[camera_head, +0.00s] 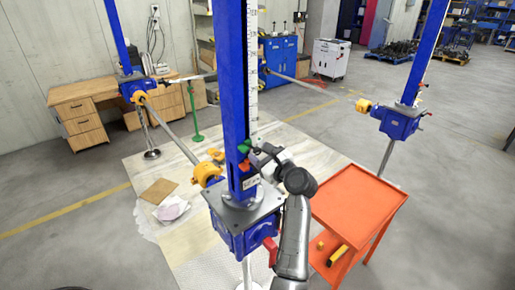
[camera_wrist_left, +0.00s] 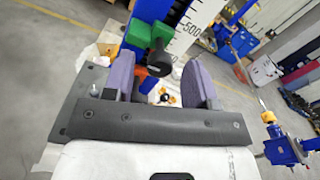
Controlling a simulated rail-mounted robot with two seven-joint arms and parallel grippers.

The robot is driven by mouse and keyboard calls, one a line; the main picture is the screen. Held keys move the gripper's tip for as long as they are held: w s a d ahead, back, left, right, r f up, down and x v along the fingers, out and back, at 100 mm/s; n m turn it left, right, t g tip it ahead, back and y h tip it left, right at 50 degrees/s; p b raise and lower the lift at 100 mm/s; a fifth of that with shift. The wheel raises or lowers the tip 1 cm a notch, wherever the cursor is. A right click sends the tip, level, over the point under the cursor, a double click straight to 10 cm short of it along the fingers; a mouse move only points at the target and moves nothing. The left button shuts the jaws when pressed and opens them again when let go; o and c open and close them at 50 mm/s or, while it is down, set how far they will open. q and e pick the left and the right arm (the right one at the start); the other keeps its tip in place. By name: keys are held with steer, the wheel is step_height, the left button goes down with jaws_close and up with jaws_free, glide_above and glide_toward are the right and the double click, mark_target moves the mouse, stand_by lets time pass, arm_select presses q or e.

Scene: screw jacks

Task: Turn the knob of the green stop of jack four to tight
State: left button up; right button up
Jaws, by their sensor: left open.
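The nearest jack has a tall blue column (camera_head: 234,80) with a white scale beside it. Its green stop (camera_head: 244,147) sits on the column above an orange-red stop (camera_head: 244,165). In the wrist view the green stop (camera_wrist_left: 138,34) is at the top, and its black knob (camera_wrist_left: 159,58) points toward the gripper. My left gripper (camera_head: 260,160) is at the column, right of the stops. In the wrist view the left gripper (camera_wrist_left: 162,80) is open, its purple pads on either side of the knob with gaps showing. Contact is not visible. My right gripper is out of view.
An orange cart (camera_head: 358,203) stands right of the near jack. Other blue jacks stand at the right (camera_head: 398,122) and back left (camera_head: 133,88), linked by shafts. A yellow coupling (camera_head: 207,173) is left of the near jack. A wooden desk (camera_head: 85,105) stands behind left.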

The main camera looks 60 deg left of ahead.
arm_select(q)
steer(key=shift+s+a, duration=0.1)
steer(key=shift+a, duration=0.4)
steer(key=c, duration=0.9)
